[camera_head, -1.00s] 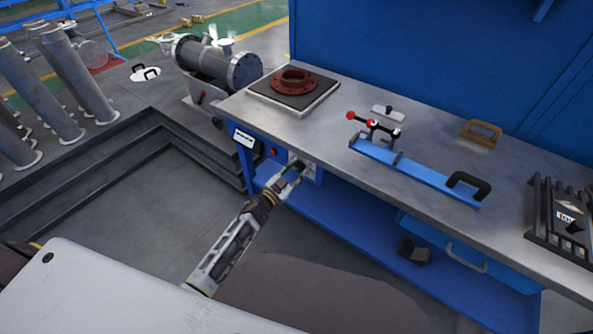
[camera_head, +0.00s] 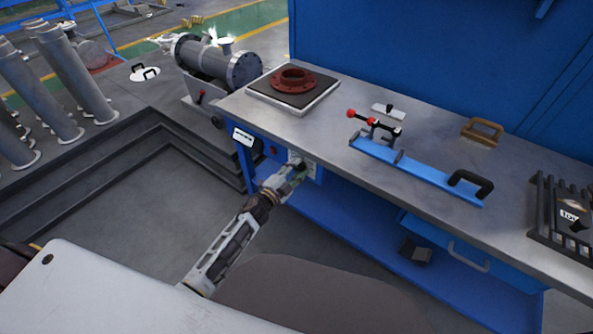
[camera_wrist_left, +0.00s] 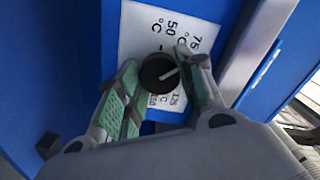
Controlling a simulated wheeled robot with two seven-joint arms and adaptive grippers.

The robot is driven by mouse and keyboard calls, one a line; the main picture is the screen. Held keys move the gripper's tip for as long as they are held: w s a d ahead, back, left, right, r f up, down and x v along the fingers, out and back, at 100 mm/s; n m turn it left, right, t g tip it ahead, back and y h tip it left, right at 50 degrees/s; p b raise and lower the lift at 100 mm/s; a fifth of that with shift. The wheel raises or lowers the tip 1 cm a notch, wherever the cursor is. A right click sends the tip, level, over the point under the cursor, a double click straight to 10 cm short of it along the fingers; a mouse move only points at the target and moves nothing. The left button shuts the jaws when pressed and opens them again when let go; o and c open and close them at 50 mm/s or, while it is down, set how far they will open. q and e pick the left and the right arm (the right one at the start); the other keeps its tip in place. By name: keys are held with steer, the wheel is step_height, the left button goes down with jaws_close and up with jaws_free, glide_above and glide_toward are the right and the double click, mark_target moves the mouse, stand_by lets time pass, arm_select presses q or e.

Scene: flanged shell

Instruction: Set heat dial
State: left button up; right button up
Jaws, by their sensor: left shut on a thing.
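The heat dial (camera_wrist_left: 158,74) is a black round knob with a white pointer line, on a white plate (camera_wrist_left: 138,30) fixed to the blue bench front. The plate carries temperature marks; 75 °C and 50 °C are readable, others are partly covered. In the left wrist view the pointer line points right and slightly up. My left gripper (camera_wrist_left: 160,88) has its green-padded fingers on either side of the dial and is shut on it. In the head view my left gripper (camera_head: 297,172) is at the bench front, hiding the dial. My right gripper is not in view.
The bench top (camera_head: 330,115) overhangs just above the gripper. On it are a red flanged ring (camera_head: 293,80) on a dark plate and a blue clamp bar (camera_head: 415,172). A red button (camera_head: 273,150) sits left of the plate. Open floor lies in front.

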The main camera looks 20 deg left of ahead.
arm_select(q)
steer(key=m, duration=0.2)
steer(key=shift+f+m+b, duration=0.1)
steer(key=shift+m+b, duration=0.3)
steer(key=m+b, duration=0.1)
steer(key=m, duration=0.2)
steer(key=shift+m+b, duration=0.6)
steer(key=shift+m, duration=1)
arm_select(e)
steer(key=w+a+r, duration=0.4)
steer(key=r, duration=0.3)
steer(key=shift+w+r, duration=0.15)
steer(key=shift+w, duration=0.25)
arm_select(q)
steer(key=o, duration=1)
steer(key=shift+s, duration=0.15)
steer(key=v, duration=1.1)
steer(key=shift+s+a, duration=0.15)
steer(key=shift+s, duration=0.2)
